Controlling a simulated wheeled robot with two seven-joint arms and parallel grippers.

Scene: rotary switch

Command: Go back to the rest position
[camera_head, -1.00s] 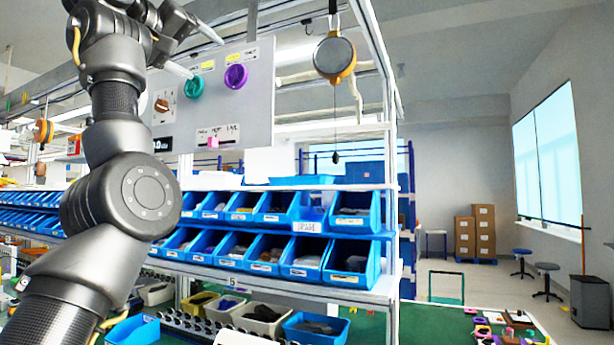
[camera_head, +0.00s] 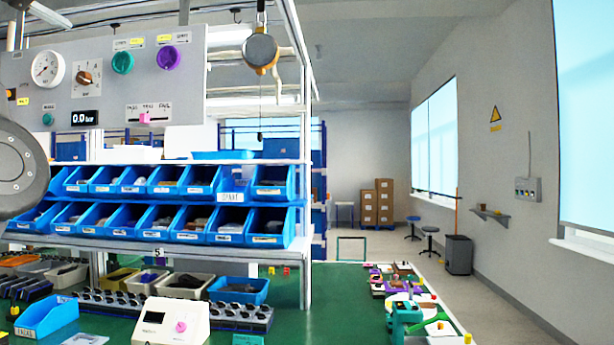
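The grey switch panel (camera_head: 185,95) hangs at the upper left above the blue bins. It carries a round gauge (camera_head: 47,69), a brown rotary switch (camera_head: 84,78), a green knob (camera_head: 122,62), a purple knob (camera_head: 168,57) and a small pink switch (camera_head: 144,118). The display (camera_head: 85,117) reads about 0.0 bar. A dark round joint of my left arm shows at the left edge. Neither of my grippers is in the picture, so their fingers are hidden from me.
Two rows of blue bins (camera_head: 187,237) stand on the shelf rack. A green table below holds a white device with a pink knob (camera_head: 171,323), grey and blue trays, and small coloured parts (camera_head: 405,290).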

